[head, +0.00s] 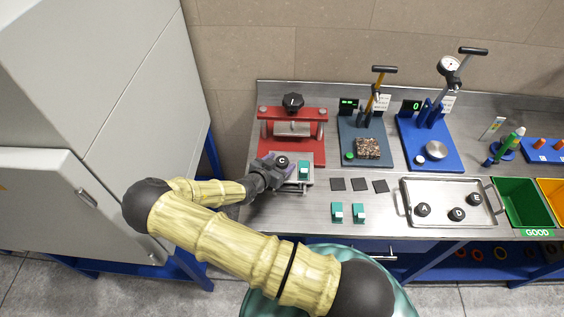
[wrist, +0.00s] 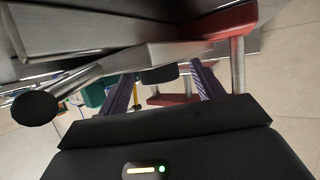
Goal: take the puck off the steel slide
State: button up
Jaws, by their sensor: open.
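The puck (head: 282,160) is a small black disc with a pale mark on top, on the left part of the steel slide (head: 313,181) in front of the red press. My gripper (head: 274,166) is at the puck from the front left, low over the slide. In the wrist view the dark puck (wrist: 158,74) shows between the two open purple-grey fingers, with the steel slide (wrist: 150,57) beside it. I cannot tell whether the fingers touch the puck.
The red press (head: 292,137) stands just behind. A rod with a black knob (wrist: 36,107) is close in the wrist view. Dark square pads (head: 338,184), green blocks (head: 337,211) and a tray (head: 440,220) with lettered black pucks lie to the right. Blue gauges stand behind them.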

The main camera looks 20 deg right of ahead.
aim_at(280, 164)
jog(key=c, duration=1.1)
jog(key=shift+r, duration=0.1)
notch_tip(280, 164, up, 10)
jog(key=b, duration=0.3)
